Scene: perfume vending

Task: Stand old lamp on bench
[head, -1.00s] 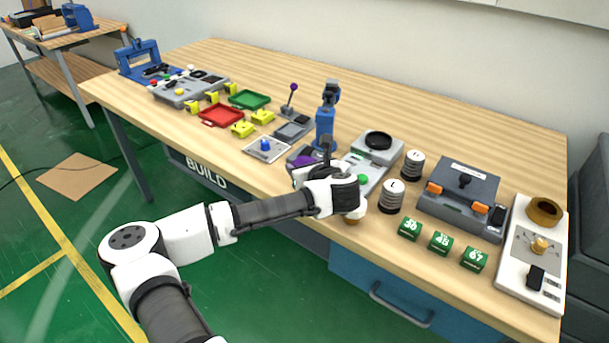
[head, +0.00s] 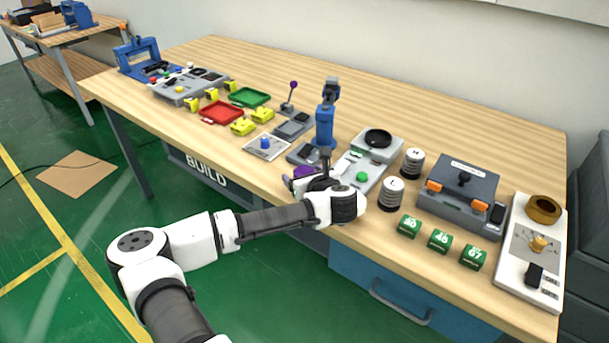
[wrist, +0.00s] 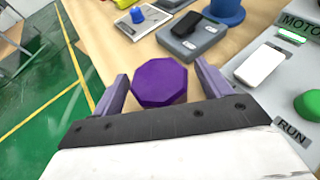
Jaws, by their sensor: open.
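A purple eight-sided piece (wrist: 160,82) lies between my gripper's fingers in the wrist view, with bench wood around it; it also shows in the head view (head: 303,172). Whether this is the old lamp I cannot tell. My gripper (wrist: 161,69) is open, one finger on each side of the purple piece, with a gap at the left; contact at the right is unclear. In the head view my gripper (head: 308,183) is at the bench's front edge, partly hiding the piece. The bench (head: 450,110) has a pale wooden top.
A blue press (head: 325,125) stands just behind the purple piece. A grey panel with a green button (head: 362,177) is close at right. Striped cans (head: 391,195) and green numbered blocks (head: 409,226) stand further right. Bare wood lies along the back.

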